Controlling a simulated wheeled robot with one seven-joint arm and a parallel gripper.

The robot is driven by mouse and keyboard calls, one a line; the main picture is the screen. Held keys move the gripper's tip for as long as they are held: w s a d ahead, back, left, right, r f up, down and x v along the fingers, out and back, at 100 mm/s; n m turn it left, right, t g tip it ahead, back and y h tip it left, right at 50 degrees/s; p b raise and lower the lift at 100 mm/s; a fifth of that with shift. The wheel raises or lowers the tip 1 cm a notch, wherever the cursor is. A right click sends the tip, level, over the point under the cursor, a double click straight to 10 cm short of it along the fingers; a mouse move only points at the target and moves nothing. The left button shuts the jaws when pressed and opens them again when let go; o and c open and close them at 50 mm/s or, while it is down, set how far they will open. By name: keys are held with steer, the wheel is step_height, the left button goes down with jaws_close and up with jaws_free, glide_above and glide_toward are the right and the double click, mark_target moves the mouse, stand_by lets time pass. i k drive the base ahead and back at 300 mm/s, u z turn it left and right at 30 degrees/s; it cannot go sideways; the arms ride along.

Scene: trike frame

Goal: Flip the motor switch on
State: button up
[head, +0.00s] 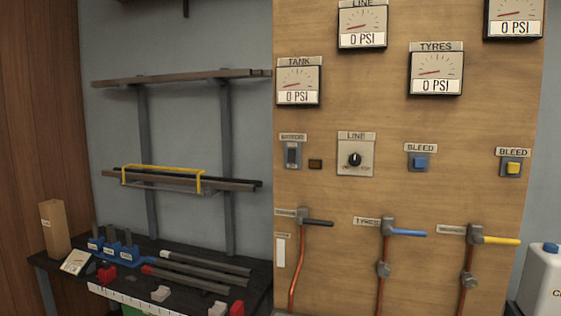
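The motor switch (292,155) is a dark rocker on a grey plate at the left side of the wooden panel (330,115). A small label (292,137) sits above it; its text is blurred but looks like MOTOR. A small dark amber indicator (315,164) is just right of the switch and looks unlit. Which way the rocker is tipped is too small to tell. The TANK gauge (299,84) above it reads 0 PSI. My gripper is not in view.
Right of the switch are a LINE knob (355,160), a blue BLEED button (420,162) and a yellow one (512,168). Valve levers, black (317,223), blue (408,233) and yellow (500,240), stick out below. A cluttered black bench (50,262) stands left; a white jug (541,285) stands right.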

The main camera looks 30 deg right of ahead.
mark_target(292, 153)
steer(key=u, duration=0.5)
steer(key=i, duration=0.35)
steer(key=u, duration=1)
